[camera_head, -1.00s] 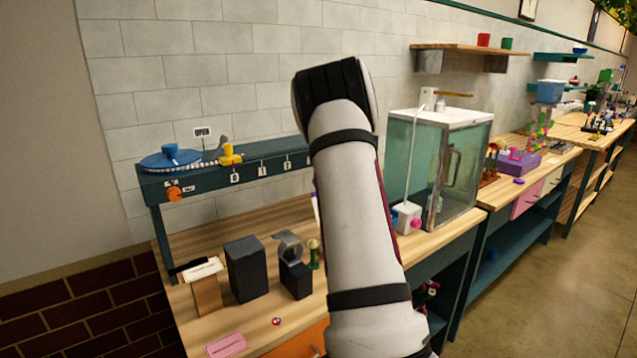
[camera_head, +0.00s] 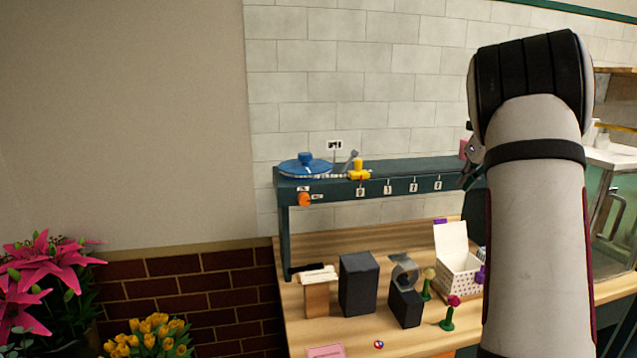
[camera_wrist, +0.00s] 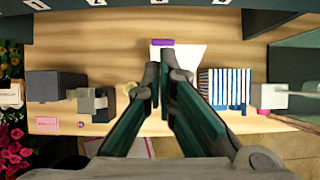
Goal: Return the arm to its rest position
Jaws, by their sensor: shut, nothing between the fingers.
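My arm (camera_head: 535,220) fills the right part of the head view, its upper link raised over the wooden bench (camera_head: 330,325). In the wrist view my gripper (camera_wrist: 158,78) is shut, its two green fingers close together at the tips with nothing between them. It points toward the bench, over a white box with an open lid (camera_wrist: 184,58). Most of the gripper is hidden behind the arm in the head view.
A dark shelf (camera_head: 400,185) with a blue disc (camera_head: 305,168) runs above the bench. Dark blocks (camera_head: 358,284) and flower stands (camera_head: 447,315) stand on the bench. A glass cabinet (camera_head: 615,215) is at right. Pink (camera_head: 40,275) and yellow flowers (camera_head: 150,338) are at lower left.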

